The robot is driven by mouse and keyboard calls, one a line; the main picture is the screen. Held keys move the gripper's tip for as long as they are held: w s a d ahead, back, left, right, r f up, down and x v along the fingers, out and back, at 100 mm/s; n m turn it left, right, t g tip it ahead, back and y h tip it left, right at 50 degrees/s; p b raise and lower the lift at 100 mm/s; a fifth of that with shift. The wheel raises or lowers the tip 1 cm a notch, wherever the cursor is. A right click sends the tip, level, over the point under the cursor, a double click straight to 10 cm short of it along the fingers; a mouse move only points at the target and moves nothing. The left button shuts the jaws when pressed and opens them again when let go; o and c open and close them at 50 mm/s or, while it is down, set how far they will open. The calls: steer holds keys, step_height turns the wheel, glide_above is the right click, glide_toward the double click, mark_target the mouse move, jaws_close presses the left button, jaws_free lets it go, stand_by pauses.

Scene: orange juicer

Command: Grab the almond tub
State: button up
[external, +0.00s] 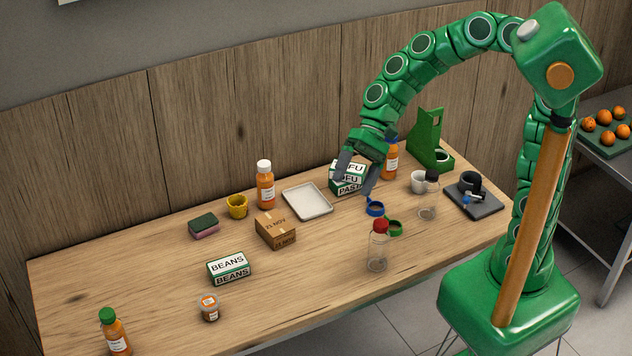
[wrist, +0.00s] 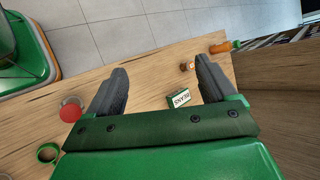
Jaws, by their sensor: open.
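The almond tub (external: 209,307) appears to be the small clear tub with brown contents and a label. It stands upright near the front left of the table in the external view. It also shows small and far off in the wrist view (wrist: 187,66), just left of the right finger. My gripper (external: 353,187) is open and empty, above the back right part of the table, well away from the tub. Its two grey fingers (wrist: 162,68) are spread wide in the wrist view.
A beans box (external: 230,268) stands behind the tub, and a green-capped orange bottle (external: 114,332) stands to its left. A cardboard box (external: 275,231), a tray (external: 307,201) and a red-capped bottle (external: 379,248) stand further right. The table between tub and front edge is clear.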

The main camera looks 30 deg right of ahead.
steer(key=w+a+f+m+g+y, duration=0.1)
steer(key=w+a+f+m+y, duration=0.1)
steer(key=a, duration=1)
steer(key=m+t+y, duration=0.3)
steer(key=m, duration=1)
glide_above(206, 318)
steer(key=w+d, duration=0.3)
steer(key=d, duration=0.4)
steer(key=f, duration=2.7)
steer(key=shift+s+f, duration=0.1)
steer(key=shift+s, duration=0.1)
steer(key=shift+x, duration=3.8)
steer(key=shift+s, duration=0.1)
steer(key=c, duration=0.9)
